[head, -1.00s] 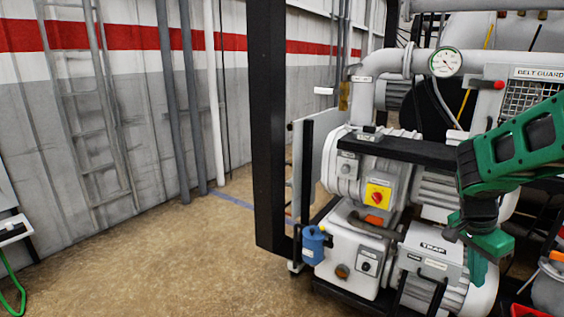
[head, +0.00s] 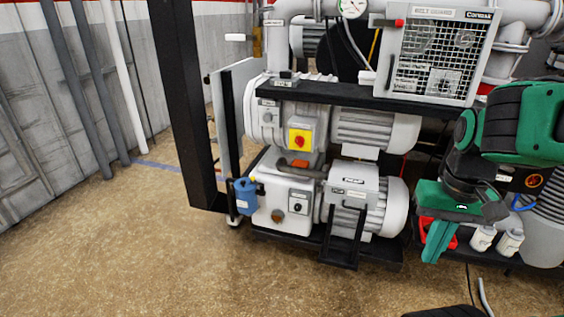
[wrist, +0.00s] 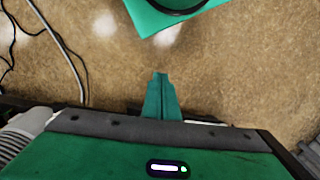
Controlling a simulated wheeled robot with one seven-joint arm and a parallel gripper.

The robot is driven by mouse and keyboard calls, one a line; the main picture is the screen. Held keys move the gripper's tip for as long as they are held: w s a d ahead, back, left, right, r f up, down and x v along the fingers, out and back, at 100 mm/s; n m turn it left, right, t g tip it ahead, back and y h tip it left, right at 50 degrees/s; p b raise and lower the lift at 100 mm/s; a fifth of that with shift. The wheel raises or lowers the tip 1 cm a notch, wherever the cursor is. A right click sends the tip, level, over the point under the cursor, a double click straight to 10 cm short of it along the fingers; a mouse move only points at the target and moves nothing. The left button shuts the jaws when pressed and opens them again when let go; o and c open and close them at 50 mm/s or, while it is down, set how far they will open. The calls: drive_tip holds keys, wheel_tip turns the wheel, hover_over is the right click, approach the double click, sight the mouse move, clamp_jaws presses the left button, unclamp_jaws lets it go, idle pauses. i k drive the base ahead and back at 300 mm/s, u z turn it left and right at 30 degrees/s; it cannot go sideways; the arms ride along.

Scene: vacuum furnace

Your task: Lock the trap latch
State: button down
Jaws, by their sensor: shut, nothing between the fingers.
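The trap (head: 353,178) is a light grey box labelled TRAP, on the lower pump unit, in the middle of the head view. A small dark label or latch part shows on its front, too small to tell whether it is locked. My gripper (head: 431,255) is green and points down, to the right of the trap and apart from it. In the wrist view its fingers (wrist: 160,85) are together with nothing between them, above the brown floor. The trap is not in the wrist view.
A black post (head: 182,105) stands left of the pumps. A black shelf (head: 350,94) runs above the trap, with a belt guard (head: 440,60) on it. A blue canister (head: 245,196) hangs at lower left. White bottles (head: 483,238) stand right of my gripper.

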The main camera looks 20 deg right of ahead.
sight(319, 184)
drive_tip(key=k, duration=1.35)
drive_tip(key=z, duration=0.6)
drive_tip(key=i, duration=1.65)
drive_tip(key=u, duration=0.65)
drive_tip(key=i, duration=0.75)
